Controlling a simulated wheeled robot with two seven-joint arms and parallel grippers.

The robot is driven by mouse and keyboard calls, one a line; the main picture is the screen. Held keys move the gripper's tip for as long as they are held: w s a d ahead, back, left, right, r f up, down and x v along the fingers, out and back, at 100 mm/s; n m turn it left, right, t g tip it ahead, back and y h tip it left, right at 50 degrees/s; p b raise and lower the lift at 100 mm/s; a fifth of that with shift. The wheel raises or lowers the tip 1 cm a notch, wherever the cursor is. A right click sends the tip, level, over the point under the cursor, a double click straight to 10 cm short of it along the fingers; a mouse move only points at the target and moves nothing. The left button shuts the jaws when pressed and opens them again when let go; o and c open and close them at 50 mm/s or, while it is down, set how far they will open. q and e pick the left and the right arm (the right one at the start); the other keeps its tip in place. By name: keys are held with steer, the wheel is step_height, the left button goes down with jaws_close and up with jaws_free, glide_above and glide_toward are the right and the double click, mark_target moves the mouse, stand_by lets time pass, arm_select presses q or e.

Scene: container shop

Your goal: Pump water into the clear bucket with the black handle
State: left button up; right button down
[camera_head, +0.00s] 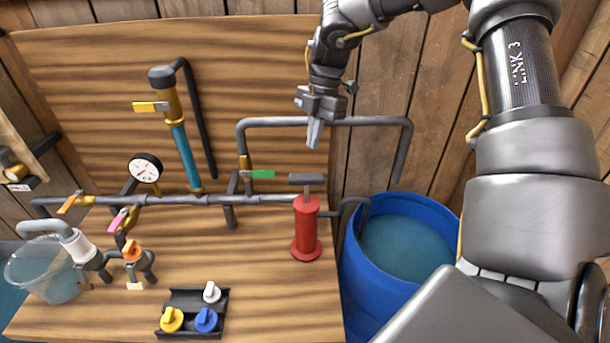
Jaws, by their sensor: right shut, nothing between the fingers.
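A clear bucket (48,284) stands at the left edge of the wooden bench, under a white-collared spout (74,240). Its handle is hard to make out. A red hand pump (306,228) with a dark grey T-handle (307,178) stands upright at the bench's right side, joined to the pipework. My right gripper (314,134) is shut and empty, fingers pointing down. In the picture it is just above the pump handle and overlaps the grey pipe; a gap shows between fingertips and handle. My left gripper is not in view.
A blue barrel (410,250) of water stands right of the bench. A grey pipe (140,202) carries a gauge (145,168) and valves with orange (70,202), pink (118,220) and green (262,174) levers. A black tray (190,327) holds coloured knobs at the front.

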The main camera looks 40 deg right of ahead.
mark_target(307, 175)
steer(key=b+x, duration=0.3)
steer(key=x, duration=0.3)
steer(key=shift+s+d+b, duration=0.1)
steer(key=shift+b, duration=0.2)
steer(key=shift+f, duration=0.4)
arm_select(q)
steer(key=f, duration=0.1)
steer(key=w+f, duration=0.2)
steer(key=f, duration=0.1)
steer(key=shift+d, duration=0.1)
arm_select(e)
steer(key=shift+s, duration=0.1)
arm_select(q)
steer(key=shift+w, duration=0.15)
